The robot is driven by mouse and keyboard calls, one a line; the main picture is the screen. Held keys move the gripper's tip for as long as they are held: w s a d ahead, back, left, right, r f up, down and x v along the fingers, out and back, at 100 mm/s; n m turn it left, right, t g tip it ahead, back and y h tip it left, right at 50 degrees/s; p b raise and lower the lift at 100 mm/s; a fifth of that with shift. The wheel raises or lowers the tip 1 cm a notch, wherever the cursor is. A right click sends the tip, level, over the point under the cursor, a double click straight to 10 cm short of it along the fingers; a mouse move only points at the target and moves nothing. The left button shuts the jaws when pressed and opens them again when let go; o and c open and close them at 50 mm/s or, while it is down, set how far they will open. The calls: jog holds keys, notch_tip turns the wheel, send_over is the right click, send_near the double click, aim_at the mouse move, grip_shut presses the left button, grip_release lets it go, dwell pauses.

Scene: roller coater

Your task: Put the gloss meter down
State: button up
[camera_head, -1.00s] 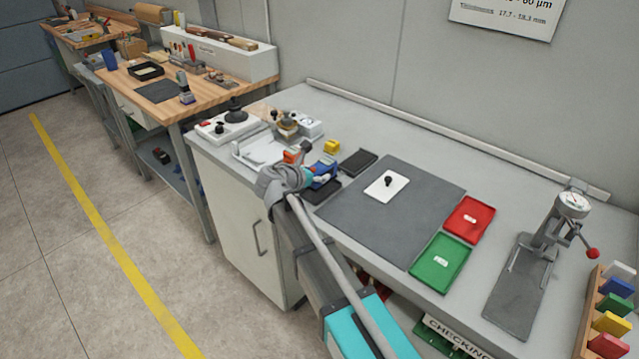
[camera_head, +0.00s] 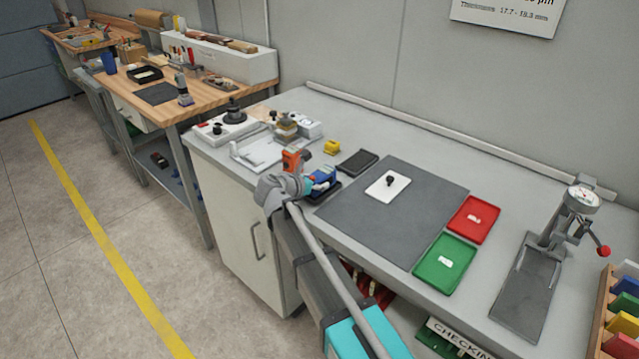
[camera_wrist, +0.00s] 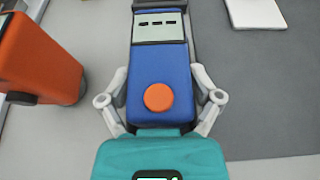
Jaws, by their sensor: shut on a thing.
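The gloss meter, a blue instrument with a pale display panel and a round orange button, fills the middle of the wrist view (camera_wrist: 160,62). My gripper (camera_wrist: 160,100) has its grey fingers on both sides of it and is shut on it. In the head view the meter (camera_head: 322,178) shows as a small blue shape at my gripper (camera_head: 306,183), above or on a black pad (camera_head: 326,195) by the bench's front edge. Whether its underside touches anything is hidden.
An orange instrument (camera_head: 294,159) stands close to the left, also large in the wrist view (camera_wrist: 38,50). A dark grey mat (camera_head: 350,212) with a white plate (camera_head: 388,186) lies to the right. Behind are a yellow block (camera_head: 332,147) and a black pad (camera_head: 357,162).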

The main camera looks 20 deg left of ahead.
jog(key=shift+f, duration=0.15)
jog(key=o, duration=1.1)
jog(key=shift+o, duration=0.2)
jog(key=shift+r, duration=0.2)
jog(key=shift+s+r, duration=0.1)
jog(key=shift+s, duration=0.1)
jog(key=p+v, duration=0.4)
jog(key=v, duration=0.6)
jog(key=shift+s+a+r, duration=0.15)
jog(key=shift+a, duration=0.05)
jog(key=shift+s+a+r, duration=0.1)
jog(key=shift+s+a, duration=0.1)
jog(key=shift+s, duration=0.35)
